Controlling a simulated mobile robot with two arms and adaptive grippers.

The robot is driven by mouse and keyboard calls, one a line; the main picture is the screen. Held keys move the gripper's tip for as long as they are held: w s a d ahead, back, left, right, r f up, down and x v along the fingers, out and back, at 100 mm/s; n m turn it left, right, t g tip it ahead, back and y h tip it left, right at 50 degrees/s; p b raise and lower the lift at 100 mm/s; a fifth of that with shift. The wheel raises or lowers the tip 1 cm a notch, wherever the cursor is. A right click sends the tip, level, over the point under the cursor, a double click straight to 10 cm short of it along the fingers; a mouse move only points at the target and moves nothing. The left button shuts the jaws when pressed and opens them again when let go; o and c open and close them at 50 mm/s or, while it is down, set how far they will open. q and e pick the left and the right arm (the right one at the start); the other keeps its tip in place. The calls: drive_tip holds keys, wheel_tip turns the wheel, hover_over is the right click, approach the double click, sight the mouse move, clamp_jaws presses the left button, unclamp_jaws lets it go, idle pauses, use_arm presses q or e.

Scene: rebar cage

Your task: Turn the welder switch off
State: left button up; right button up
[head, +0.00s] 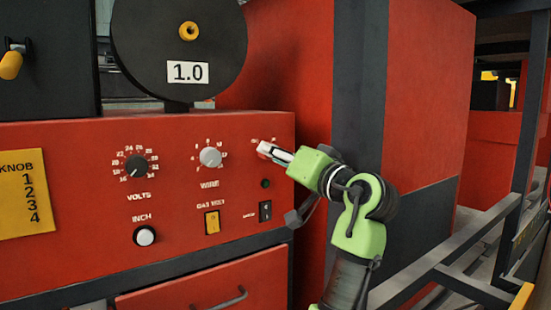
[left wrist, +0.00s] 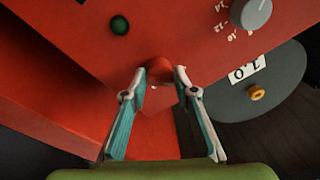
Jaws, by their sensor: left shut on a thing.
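The red welder panel (head: 75,155) carries several knobs and switches. A red knob (left wrist: 160,66) on its upper right sits between the fingertips of my left gripper (left wrist: 160,76). In the head view my left gripper (head: 265,150) covers most of this knob, and small marks show on either side of it. The gripper is shut on the red knob. A black rocker switch (head: 265,211) and a yellow-plated rocker switch (head: 212,222) sit lower on the panel, apart from the gripper. The small label beside the black rocker is unreadable. My right gripper is in neither view.
The silver wire knob (head: 210,157) is left of my gripper, with the black volts knob (head: 136,166) further left. A dark green button (left wrist: 119,26) is close by. A black spool (head: 180,40) stands on top. Grey rails (head: 440,275) run at the right.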

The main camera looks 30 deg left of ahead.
use_arm(q)
drive_tip(key=shift+f, duration=0.1)
drive_tip(key=o, duration=1.1)
drive_tip(key=shift+w, duration=0.15)
drive_tip(key=v, duration=1.2)
